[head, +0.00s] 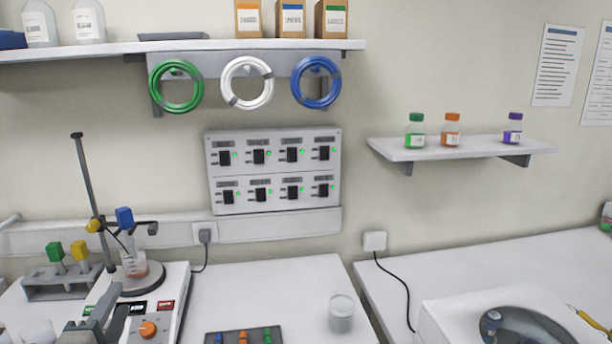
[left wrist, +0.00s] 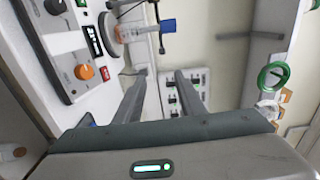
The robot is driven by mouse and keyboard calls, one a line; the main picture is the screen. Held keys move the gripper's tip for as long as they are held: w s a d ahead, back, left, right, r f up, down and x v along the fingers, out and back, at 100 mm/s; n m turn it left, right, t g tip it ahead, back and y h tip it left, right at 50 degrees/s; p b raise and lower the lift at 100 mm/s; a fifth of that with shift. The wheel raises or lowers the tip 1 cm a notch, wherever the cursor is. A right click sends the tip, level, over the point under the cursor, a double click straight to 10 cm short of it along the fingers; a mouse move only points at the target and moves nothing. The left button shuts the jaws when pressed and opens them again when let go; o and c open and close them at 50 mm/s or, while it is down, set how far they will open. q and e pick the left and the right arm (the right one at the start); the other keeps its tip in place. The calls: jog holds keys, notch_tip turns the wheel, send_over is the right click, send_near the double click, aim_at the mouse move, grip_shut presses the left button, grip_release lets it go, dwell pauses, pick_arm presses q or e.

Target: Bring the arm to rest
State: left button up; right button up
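My left gripper (head: 106,318) shows at the lower left of the head view, in front of the hotplate stirrer (head: 152,326). In the left wrist view its two fingers (left wrist: 161,76) stand apart with nothing between them, so it is open and empty. They point toward the wall and the switch panel, which shows between and beyond them. Only the front part of the left gripper shows in the head view; most of the arm is out of frame. My right gripper is in neither view.
A glass beaker (head: 341,312) and a dark tray (head: 222,337) sit on the middle bench. Bench space behind them is clear.

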pick_arm(q)
jog(key=s+d+f+n+g, duration=0.2)
jog(key=s+f+g, duration=0.15)
jog(key=f, duration=0.35)
jog(key=s+d+f+n+g+h, duration=0.1)
jog(key=s+f+n+g, duration=0.2)
jog(key=f, duration=0.5)
jog(key=s+d+f+n+g, duration=0.1)
jog(key=s+d+f+n, duration=0.1)
jog(key=s+f, duration=0.4)
jog(key=s+d+f+n+g+h, duration=0.2)
jog(key=s+d+f+n+g, duration=0.1)
jog(key=s+d+f, duration=0.4)
jog(key=s+d+f+n+g+h, duration=0.25)
jog(key=s+d+f+g, duration=0.2)
jog(key=s+f, duration=0.45)
notch_tip(320, 180, down, 28)
jog(key=s+r+b, duration=0.1)
jog(key=s, duration=0.1)
jog(key=s+a+f+g+y+b, duration=0.1)
jog(key=s+a+f, duration=0.2)
jog(key=s+f, duration=1.5)
jog(key=shift+f, duration=0.4)
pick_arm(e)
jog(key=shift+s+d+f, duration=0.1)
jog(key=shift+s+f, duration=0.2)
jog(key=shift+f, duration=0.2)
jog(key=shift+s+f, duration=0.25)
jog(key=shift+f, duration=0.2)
